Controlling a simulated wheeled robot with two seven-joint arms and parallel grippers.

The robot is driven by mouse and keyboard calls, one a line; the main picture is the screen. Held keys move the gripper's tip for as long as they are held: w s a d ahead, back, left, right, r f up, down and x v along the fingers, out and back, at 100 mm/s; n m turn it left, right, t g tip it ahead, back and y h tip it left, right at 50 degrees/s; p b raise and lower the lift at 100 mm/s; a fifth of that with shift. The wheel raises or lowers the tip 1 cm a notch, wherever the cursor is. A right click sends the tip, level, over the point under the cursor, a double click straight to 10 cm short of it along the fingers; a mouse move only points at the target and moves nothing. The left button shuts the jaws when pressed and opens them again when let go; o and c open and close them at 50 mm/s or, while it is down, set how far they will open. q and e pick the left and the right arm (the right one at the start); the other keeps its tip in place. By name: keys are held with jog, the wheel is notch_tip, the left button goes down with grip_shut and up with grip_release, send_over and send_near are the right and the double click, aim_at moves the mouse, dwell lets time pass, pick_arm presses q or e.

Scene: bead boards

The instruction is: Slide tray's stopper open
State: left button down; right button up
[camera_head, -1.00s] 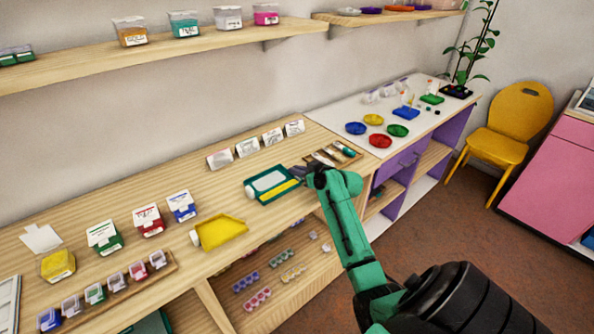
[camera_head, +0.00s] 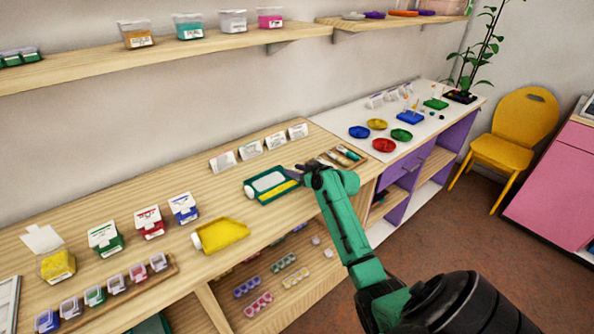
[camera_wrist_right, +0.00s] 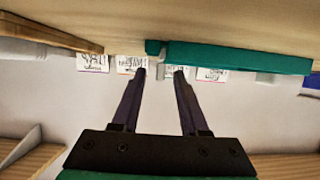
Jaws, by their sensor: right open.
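A green tray (camera_head: 252,196) lies on the wooden counter, with a white panel and a yellow strip on it. A small white piece shows at its left end. In the right wrist view the tray (camera_wrist_right: 240,57) appears edge-on as a green bar, with a small green block (camera_wrist_right: 155,48) at its left end. My right gripper (camera_head: 299,168) is at the tray's right end. In the right wrist view its two dark fingers (camera_wrist_right: 159,73) are apart with nothing between them, close to that block; contact cannot be told. My left gripper is not in view.
A yellow tray (camera_head: 221,234) with a white end piece lies left of the green one. White cards (camera_head: 250,149) stand behind it. A wooden tray (camera_head: 345,158) with small bottles lies right of my gripper. Labelled boxes (camera_head: 150,222) stand farther left.

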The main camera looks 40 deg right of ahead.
jog(key=b+v, duration=0.2)
jog(key=v, duration=1.2)
jog(key=shift+s+r, duration=0.1)
jog(key=shift+s, duration=0.15)
jog(key=shift+r, duration=0.1)
